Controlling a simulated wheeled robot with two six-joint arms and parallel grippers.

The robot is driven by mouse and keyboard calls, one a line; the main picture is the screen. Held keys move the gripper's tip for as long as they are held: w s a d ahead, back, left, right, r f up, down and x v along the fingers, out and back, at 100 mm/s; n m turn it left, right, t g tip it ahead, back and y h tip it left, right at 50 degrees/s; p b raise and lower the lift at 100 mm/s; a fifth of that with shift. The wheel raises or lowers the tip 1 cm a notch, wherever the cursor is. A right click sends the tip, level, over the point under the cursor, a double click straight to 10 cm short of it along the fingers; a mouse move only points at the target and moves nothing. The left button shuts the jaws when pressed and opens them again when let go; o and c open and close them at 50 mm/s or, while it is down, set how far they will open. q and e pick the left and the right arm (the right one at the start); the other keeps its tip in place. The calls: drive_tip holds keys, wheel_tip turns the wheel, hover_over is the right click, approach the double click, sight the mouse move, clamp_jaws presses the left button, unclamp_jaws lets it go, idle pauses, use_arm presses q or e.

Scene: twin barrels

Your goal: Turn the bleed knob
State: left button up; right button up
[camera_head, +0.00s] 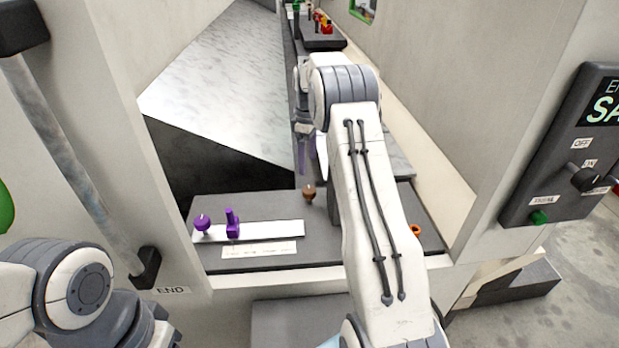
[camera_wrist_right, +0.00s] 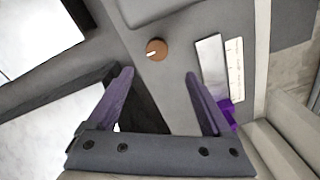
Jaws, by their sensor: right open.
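A small round brown knob (camera_head: 309,193) stands on the dark grey panel in the head view. In the right wrist view the brown knob (camera_wrist_right: 156,49) shows a pale mark on its face; I cannot read any label naming it. My right gripper (camera_wrist_right: 159,74) is open with purple fingers, and the knob appears beyond and between the fingertips, apart from them. In the head view my right gripper (camera_head: 306,168) hangs above and behind the knob, partly hidden by my arm. My left gripper is not in view.
Purple controls (camera_head: 203,223) sit on a white strip (camera_head: 272,230) left of the knob. An orange ring (camera_head: 415,231) lies right of my arm. Pale walls flank the recess. A dark control box (camera_head: 560,150) is at right, and a vertical handle (camera_head: 75,160) at left.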

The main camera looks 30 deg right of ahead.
sight(310, 190)
drive_tip(key=f+p, duration=0.1)
drive_tip(key=f, duration=0.2)
drive_tip(key=f+p, duration=0.1)
drive_tip(key=f, duration=0.3)
drive_tip(key=f+p, duration=0.1)
drive_tip(key=f, duration=0.2)
drive_tip(key=shift+s+d+f, duration=0.1)
drive_tip(key=shift+d+f, duration=0.2)
drive_tip(key=shift+c, duration=0.3)
clamp_jaws()
